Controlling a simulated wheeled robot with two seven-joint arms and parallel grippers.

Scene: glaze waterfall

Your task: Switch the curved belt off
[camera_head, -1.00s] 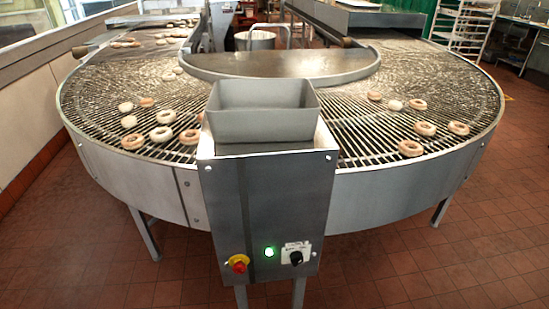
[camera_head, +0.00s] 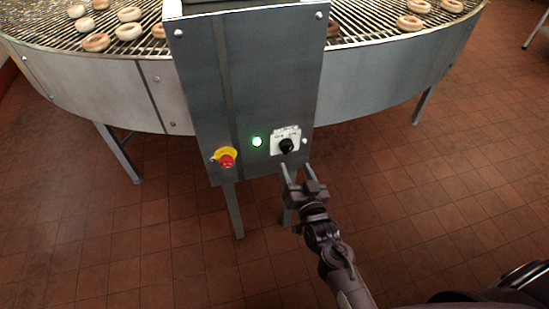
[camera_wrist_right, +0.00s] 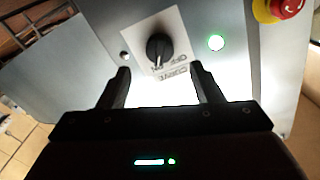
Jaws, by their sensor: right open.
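The curved belt (camera_head: 395,22) carries several doughnuts behind a grey control cabinet (camera_head: 247,85). A black rotary knob (camera_head: 287,146) sits on a white label plate on the cabinet's lower front, with a lit green lamp (camera_head: 257,141) to its left. In the right wrist view the knob (camera_wrist_right: 159,48) is ahead of the fingertips and roughly midway between them, and the lamp (camera_wrist_right: 216,42) glows at right. My right gripper (camera_head: 296,168) is open and empty, just below the knob and apart from it. My left gripper is not in view.
A red emergency button on a yellow base (camera_head: 226,158) is left of the lamp; it also shows at the upper right in the right wrist view (camera_wrist_right: 285,8). Cabinet legs (camera_head: 233,210) stand below. The tiled floor (camera_head: 440,215) is clear on both sides.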

